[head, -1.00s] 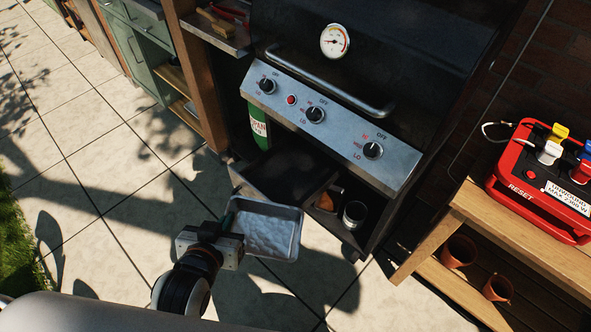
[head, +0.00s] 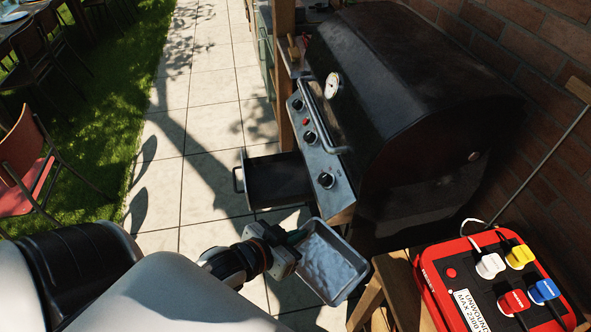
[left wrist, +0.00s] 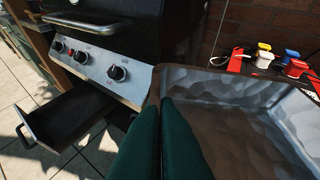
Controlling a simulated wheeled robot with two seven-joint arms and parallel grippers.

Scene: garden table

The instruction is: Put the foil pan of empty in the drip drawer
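The foil pan (head: 330,262) is a silvery rectangular tray that looks empty. My left gripper (head: 296,240) is shut on its left rim and holds it in the air in front of the grill's right end. In the left wrist view the green fingers (left wrist: 162,135) close on the near-left wall of the pan (left wrist: 245,110). The drip drawer (head: 278,180) is a dark drawer pulled out below the grill's control panel; it also shows in the left wrist view (left wrist: 70,115). Its inside looks dark and bare. My right gripper is not in view.
The black grill (head: 400,85) stands against the brick wall. A red power box (head: 450,290) with several coloured plugs sits on a wooden bench right of the pan. Paving left of the drawer is clear. A chair (head: 35,165) stands on the grass at far left.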

